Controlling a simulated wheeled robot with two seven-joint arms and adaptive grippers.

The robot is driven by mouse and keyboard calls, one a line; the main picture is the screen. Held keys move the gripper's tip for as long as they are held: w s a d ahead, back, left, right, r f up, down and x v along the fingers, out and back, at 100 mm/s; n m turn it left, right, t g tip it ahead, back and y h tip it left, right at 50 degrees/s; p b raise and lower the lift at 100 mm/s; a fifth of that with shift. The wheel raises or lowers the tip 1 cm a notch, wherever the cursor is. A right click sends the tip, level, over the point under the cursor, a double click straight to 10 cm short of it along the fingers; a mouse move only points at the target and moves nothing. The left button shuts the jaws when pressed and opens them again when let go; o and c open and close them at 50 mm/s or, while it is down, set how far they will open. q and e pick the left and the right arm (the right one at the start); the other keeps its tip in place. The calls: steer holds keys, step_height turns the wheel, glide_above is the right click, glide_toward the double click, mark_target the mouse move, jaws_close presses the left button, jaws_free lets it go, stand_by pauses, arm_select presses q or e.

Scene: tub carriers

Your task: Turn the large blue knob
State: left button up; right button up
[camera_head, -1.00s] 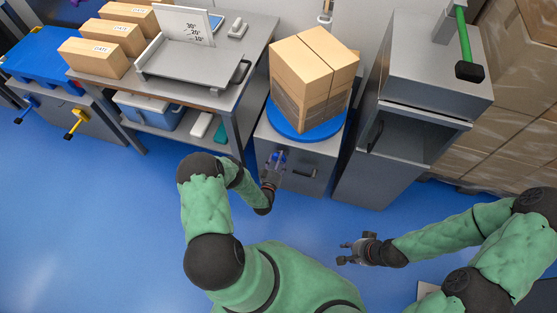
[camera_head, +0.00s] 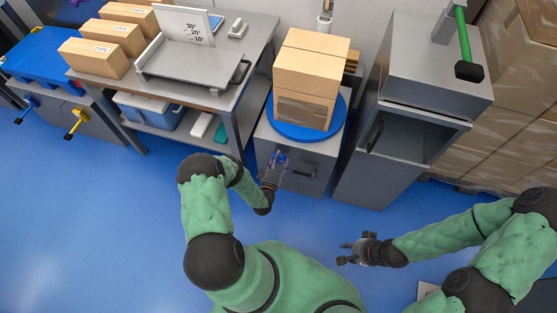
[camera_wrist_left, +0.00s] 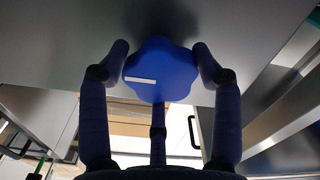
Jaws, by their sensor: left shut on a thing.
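The large blue knob (camera_wrist_left: 160,72) has a lobed rim and a white mark line on its face, nearly level and left of centre in the left wrist view. It sits on the front of a grey cabinet (camera_head: 320,178). My left gripper (camera_head: 275,168) is at the cabinet front, its fingers on both sides of the knob; in the left wrist view the gripper (camera_wrist_left: 160,68) is shut on it. A blue turntable (camera_head: 341,108) on top of the cabinet bears a cardboard box (camera_head: 305,82). My right gripper (camera_head: 349,252) is open and empty, away over the floor.
A grey bench (camera_head: 258,40) with several boxes and an angle-marked tray (camera_head: 190,65) stands left. A tall grey cabinet (camera_head: 425,85) with a green-handled lever (camera_head: 464,42) stands close on the right. A blue unit with small cranks is far left. The floor in front is free.

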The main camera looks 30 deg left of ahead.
arm_select(q)
steer(key=shift+w+a+r, duration=0.25)
steer(key=shift+a+r, duration=0.2)
steer(key=o, duration=1.1)
steer(key=shift+s+d+f, duration=0.1)
steer(key=shift+s, duration=0.05)
steer(key=shift+f, duration=0.1)
steer(key=v, duration=1.2)
steer(key=shift+d, duration=0.1)
